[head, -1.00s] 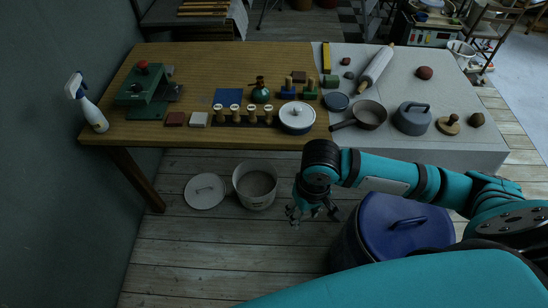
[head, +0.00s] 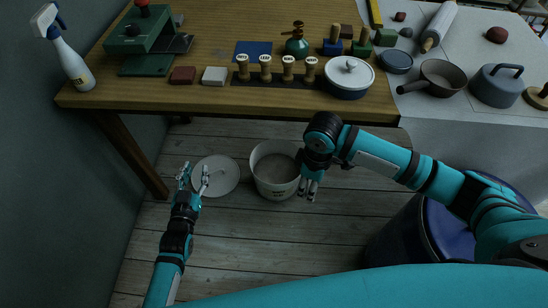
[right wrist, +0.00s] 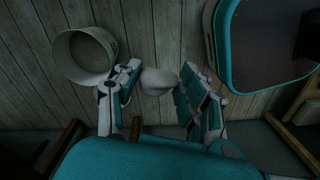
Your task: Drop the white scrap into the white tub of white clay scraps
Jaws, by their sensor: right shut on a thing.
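The white tub (head: 262,184) stands open on the plank floor, with greyish-white contents low inside. It also shows at the upper left of the right wrist view (right wrist: 72,76). My right gripper (head: 309,190) hangs just right of the tub, outside its rim. In the right wrist view its fingers are shut on the rounded white scrap (right wrist: 157,80). The scrap cannot be made out in the head view. My left gripper (head: 194,180) is open and empty, its fingers apart over the left part of the round white lid (head: 223,177).
The wooden table (head: 210,98) stands behind the tub, with a spray bottle (head: 63,50), stamps and a lidded pot (head: 348,77) on it. A blue drum (head: 440,228) stands to the right under my right arm. The floor in front of the tub is clear.

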